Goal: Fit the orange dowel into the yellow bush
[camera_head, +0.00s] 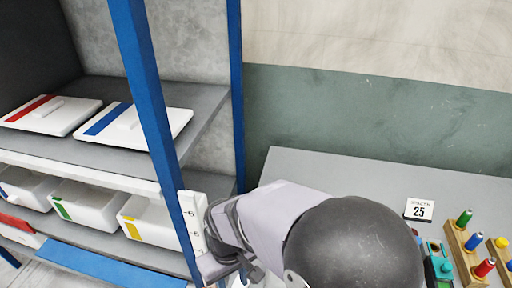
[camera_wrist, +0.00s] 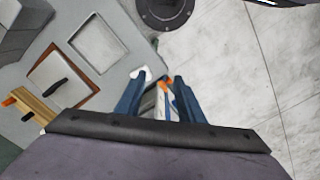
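My gripper shows in the wrist view (camera_wrist: 165,76) with two blue fingers standing apart. A small orange patch (camera_wrist: 167,81) shows between the fingertips; I cannot tell whether it is the orange dowel or something behind. In the head view my arm covers the middle, and the gripper end, low left of it beside the blue shelf post, is partly hidden. A yellow-topped piece (camera_head: 502,242) stands in a wooden block at the right edge; I cannot tell whether it is the yellow bush. An orange end (camera_wrist: 9,101) also shows at the wooden block on the left of the wrist view.
A shelf (camera_head: 215,95) with blue posts holds white lidded boxes and white bins (camera_head: 85,205) at left. The grey table (camera_head: 330,165) carries a "25" card (camera_head: 419,209), a wooden block with green, blue and red pegs (camera_head: 463,250), and a teal device (camera_head: 438,265).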

